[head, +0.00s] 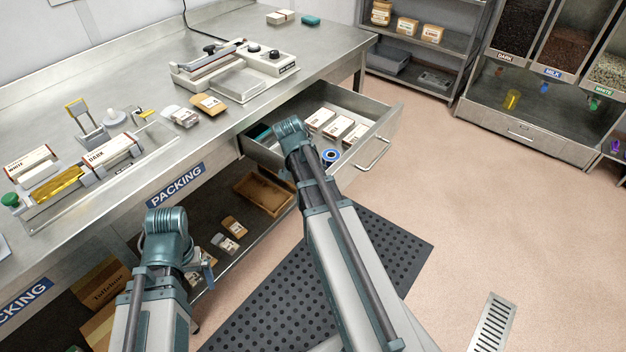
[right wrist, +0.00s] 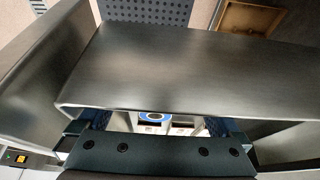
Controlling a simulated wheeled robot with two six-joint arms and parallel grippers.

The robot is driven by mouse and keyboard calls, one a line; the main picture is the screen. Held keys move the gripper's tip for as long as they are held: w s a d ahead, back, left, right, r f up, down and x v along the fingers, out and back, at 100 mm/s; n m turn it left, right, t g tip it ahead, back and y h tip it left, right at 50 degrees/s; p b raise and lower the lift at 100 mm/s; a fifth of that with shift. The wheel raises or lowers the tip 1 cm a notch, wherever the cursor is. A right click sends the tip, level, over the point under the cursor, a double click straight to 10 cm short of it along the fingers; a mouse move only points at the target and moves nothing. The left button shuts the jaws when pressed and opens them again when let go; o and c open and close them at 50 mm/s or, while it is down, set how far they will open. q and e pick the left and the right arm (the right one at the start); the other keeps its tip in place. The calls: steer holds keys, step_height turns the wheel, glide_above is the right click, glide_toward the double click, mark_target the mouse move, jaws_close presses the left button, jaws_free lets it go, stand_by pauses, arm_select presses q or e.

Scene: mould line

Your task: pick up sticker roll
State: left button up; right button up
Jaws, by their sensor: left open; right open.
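In the right wrist view the sticker roll (right wrist: 155,117) shows between my open right gripper's fingers (right wrist: 153,124), partly cut off by the gripper body below and the drawer's metal wall above. I cannot tell how far the fingers are from it. In the head view my right arm reaches into the drawer and its wrist hides the fingers. My left gripper (head: 206,270) is open, low in front of the bench and away from the drawer.
White-labelled boxes (head: 320,120) fill part of the drawer. The drawer handle (head: 374,155) sticks out toward the floor. A sealing machine (head: 240,70) stands on the bench (head: 200,140) above. A wooden tray (head: 262,192) sits on the shelf below.

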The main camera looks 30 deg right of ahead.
steer(key=c, duration=1.3)
steer(key=shift+r, duration=0.15)
steer(key=shift+c, duration=0.2)
step_height(320, 180, up, 10)
steer(key=p, duration=1)
